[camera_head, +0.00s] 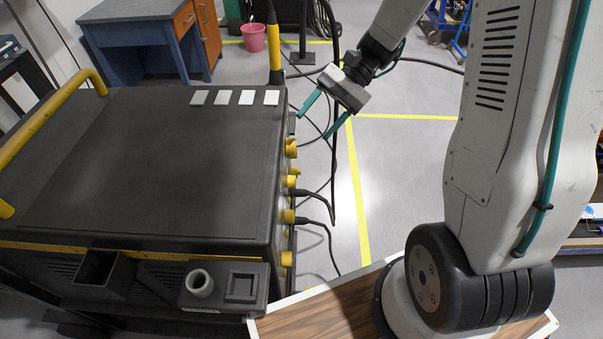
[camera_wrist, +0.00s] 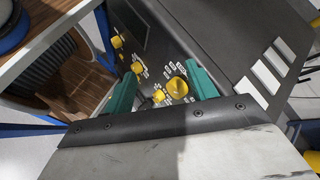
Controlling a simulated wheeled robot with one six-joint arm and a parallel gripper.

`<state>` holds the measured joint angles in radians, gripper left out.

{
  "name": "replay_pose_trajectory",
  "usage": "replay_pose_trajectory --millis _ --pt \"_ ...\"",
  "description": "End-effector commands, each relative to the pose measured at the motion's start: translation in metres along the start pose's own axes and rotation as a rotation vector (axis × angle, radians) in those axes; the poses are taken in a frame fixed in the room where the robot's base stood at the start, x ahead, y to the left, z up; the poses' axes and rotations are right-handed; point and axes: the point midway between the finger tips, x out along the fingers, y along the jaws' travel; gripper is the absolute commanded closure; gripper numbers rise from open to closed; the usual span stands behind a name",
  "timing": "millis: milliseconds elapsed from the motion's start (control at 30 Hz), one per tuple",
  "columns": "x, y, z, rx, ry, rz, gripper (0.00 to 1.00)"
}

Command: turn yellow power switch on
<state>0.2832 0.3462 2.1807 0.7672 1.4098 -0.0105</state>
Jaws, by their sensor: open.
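A black machine (camera_head: 150,150) has several yellow knobs on its right side panel, seen edge-on in the head view. In the wrist view the panel shows a large yellow knob (camera_wrist: 177,86) with white labels around it. A smaller yellow knob (camera_wrist: 158,96) is beside it, and another yellow knob (camera_wrist: 136,67) is further left. I cannot tell which one is the power switch. My gripper (camera_head: 313,127) has two teal fingers, open and empty, just off the panel's far end. In the wrist view the large knob appears between the fingers of my gripper (camera_wrist: 161,70).
Black cables run from the panel to the floor. Flat pale tiles (camera_head: 235,97) lie on the machine's top. A white ring (camera_head: 199,283) sits on the front ledge. A blue desk (camera_head: 128,37) and a pink bucket (camera_head: 253,37) stand behind. The floor right of the panel is open.

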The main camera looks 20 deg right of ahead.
Motion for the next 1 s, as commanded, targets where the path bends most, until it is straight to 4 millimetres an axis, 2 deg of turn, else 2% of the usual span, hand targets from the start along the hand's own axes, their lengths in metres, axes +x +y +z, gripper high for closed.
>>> replay_pose_trajectory --millis 33,267,467,600,800,1000 --pt "0.003 0.001 -0.021 0.048 -0.036 -0.048 0.43" --pt "0.016 0.008 -0.105 0.235 -0.162 -0.273 0.43" --pt "0.035 0.032 -0.182 0.401 -0.251 -0.479 0.43" --pt "0.052 0.056 -0.232 0.512 -0.302 -0.619 0.43" --pt "0.075 0.089 -0.282 0.630 -0.344 -0.771 0.43" --pt "0.087 0.103 -0.301 0.677 -0.357 -0.834 0.43"
